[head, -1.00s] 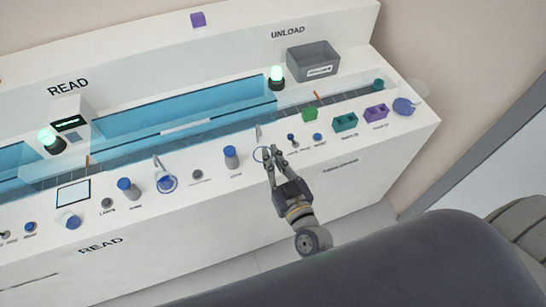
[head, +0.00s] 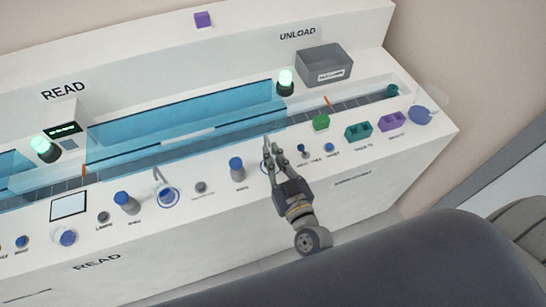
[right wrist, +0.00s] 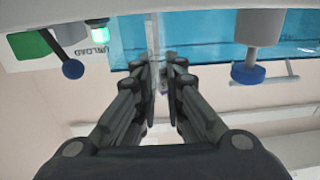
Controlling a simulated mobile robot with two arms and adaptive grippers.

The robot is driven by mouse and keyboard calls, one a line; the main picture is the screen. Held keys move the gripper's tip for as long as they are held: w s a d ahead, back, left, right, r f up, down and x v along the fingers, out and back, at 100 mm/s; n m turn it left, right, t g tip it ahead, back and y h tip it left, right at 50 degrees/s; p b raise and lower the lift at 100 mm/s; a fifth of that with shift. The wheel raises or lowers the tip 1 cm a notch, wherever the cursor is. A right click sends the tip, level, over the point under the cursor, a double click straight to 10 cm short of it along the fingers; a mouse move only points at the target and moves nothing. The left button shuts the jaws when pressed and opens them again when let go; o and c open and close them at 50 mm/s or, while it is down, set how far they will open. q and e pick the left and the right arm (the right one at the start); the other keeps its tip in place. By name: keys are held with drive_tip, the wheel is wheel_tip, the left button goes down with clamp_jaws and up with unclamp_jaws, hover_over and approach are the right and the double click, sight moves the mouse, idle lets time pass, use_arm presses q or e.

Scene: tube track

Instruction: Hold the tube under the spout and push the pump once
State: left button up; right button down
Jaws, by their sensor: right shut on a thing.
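The pump's blue cap (right wrist: 248,74) is beside the gripper, untouched. My left gripper is out of view.
Another spout with a blue ring (head: 168,195) and a blue-topped pump (head: 125,202) stand further left. A blue clear cover (head: 185,128) lies behind. Small knobs (head: 328,147), a green block (head: 321,122) and teal and purple holders (head: 358,131) are to the right.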

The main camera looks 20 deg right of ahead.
drive_tip(key=shift+w+p, duration=0.3)
drive_tip(key=shift+w, duration=0.15)
idle(0.6)
drive_tip(key=shift+w, duration=0.15)
drive_tip(key=shift+w, duration=0.4)
drive_tip(key=shift+w, duration=0.15)
drive_tip(key=shift+w+p, duration=0.35)
drive_tip(key=shift+w, duration=0.1)
idle(0.6)
